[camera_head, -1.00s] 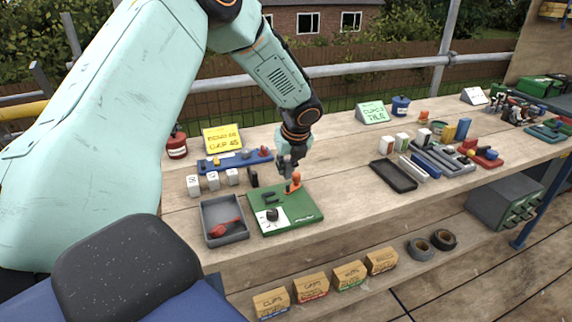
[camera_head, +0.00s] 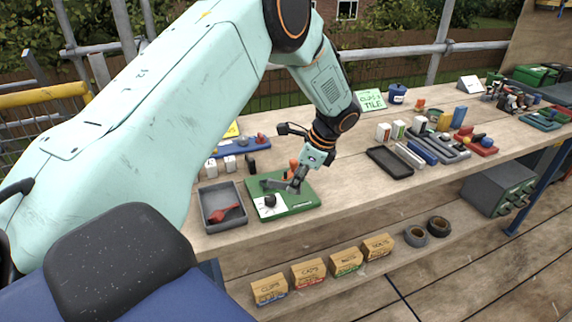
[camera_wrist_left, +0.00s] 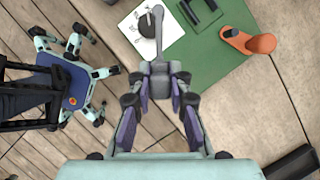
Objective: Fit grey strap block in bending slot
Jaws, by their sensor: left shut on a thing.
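My left gripper (camera_head: 297,184) is low over the green board (camera_head: 307,198). It is shut on a grey piece (camera_wrist_left: 157,66), which I take for the strap block; a thin grey bar with a rounded end runs forward from it in the left wrist view. The rounded end overlaps a dark round knob (camera_wrist_left: 147,24) on the board's white sheet; I cannot tell whether they touch. Dark slotted pieces (camera_wrist_left: 200,12) stand on the board to the right of the bar, apart from the held piece. An orange lever (camera_wrist_left: 248,42) stands at the board's edge. My right gripper is not in view.
A grey tray (camera_head: 222,212) with a red tool (camera_head: 226,212) lies left of the board. White blocks (camera_head: 229,163) and a blue rack (camera_head: 240,148) are behind. A black tray (camera_head: 389,161) lies to the right, with bare tabletop between it and the board.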

